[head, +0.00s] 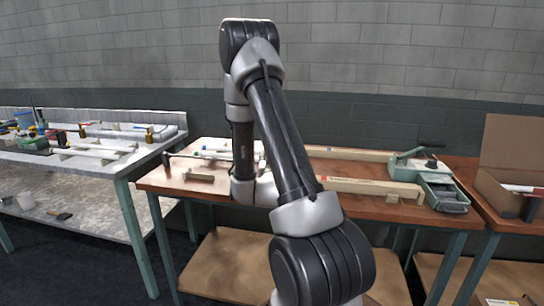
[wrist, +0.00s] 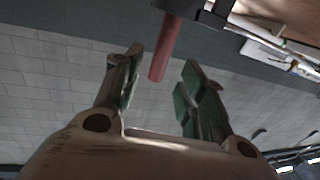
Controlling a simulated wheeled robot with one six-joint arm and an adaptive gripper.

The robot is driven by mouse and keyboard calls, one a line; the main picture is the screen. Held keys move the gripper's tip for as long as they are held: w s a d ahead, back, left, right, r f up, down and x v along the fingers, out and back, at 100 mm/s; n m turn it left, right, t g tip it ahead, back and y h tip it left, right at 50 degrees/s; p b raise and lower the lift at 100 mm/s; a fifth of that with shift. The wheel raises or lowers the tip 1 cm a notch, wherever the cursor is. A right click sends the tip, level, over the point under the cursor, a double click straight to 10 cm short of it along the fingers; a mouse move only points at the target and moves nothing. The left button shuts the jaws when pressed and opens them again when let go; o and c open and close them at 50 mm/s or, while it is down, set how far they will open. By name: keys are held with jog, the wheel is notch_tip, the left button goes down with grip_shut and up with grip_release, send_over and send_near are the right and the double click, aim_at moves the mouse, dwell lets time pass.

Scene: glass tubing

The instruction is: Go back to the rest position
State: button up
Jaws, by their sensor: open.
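My gripper (wrist: 163,62) shows in the wrist view with its two green-padded fingers spread apart. It is open and nothing is clamped between the pads. A reddish-brown bar (wrist: 172,45) hangs into the picture beyond the fingers, its end near the gap; I cannot tell how far off it is. In the head view my arm rises from the bottom centre, bends at the top and comes down over the middle wooden table (head: 400,208). My gripper itself is hidden there behind my own arm links.
A cluttered workbench (head: 75,165) stands left. An open cardboard box (head: 505,190) is right. The grey block wall (head: 400,50) is behind.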

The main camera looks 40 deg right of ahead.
jog(key=shift+v, duration=1)
jog(key=a+r+n+g+y, duration=0.1)
jog(key=a+r+n+y, duration=0.1)
jog(key=a+r+y, duration=0.45)
jog(key=a+r+n+g+y, duration=0.2)
jog(key=a+y, duration=0.1)
jog(key=a, duration=0.6)
jog(key=s+a+r+n+g+y, duration=0.1)
jog(key=s+a+r+n+g, duration=0.1)
jog(key=s, duration=1.1)
jog(key=s+a+r+n+g+y, duration=0.1)
jog(key=s+a+r+n+g, duration=0.1)
jog(key=s, duration=1)
jog(key=shift+s+a+r+g, duration=0.4)
jog(key=shift+a+r+g, duration=0.1)
jog(key=shift+a+g, duration=0.65)
